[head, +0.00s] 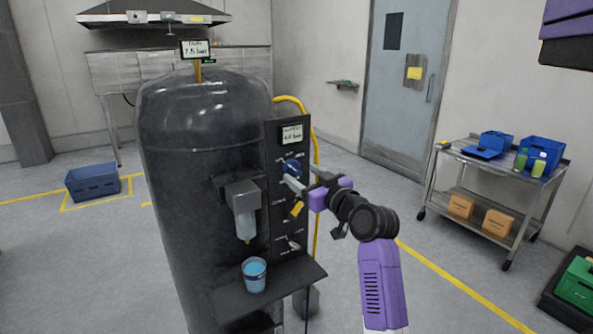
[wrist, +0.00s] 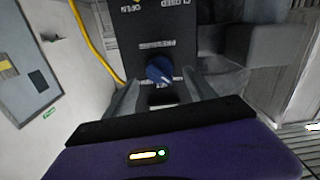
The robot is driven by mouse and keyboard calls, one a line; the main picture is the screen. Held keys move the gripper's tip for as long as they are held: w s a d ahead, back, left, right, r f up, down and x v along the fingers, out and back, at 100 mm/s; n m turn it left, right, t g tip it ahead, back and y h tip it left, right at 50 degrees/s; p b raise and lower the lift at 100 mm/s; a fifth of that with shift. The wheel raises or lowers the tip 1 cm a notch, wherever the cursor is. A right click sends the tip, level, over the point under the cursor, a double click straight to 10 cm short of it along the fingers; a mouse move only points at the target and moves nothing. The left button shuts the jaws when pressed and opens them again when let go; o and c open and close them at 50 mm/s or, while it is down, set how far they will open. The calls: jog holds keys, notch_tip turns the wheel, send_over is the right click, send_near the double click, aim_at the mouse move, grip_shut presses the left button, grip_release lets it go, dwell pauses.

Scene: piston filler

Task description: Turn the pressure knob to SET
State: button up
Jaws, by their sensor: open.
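The blue pressure knob (head: 291,167) is on the black control panel (head: 284,222) at the right side of a large dark tank. My gripper (head: 297,184) is in front of the panel, close to the knob. In the wrist view its two grey fingers (wrist: 160,98) are apart, one on each side below the knob, with nothing between them. I cannot tell whether a finger touches the knob.
Below the knob, the panel carries a yellow tag (head: 296,208) and small levers. A filter bowl (head: 243,211) hangs left of it, and a blue cup (head: 254,275) stands on the shelf (head: 300,277). A yellow hose (head: 315,150) runs behind the panel. A cart (head: 500,161) stands at right.

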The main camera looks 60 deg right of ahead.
aim_at(297, 171)
jog(key=shift+x, duration=1.75)
jog(key=c, duration=1.4)
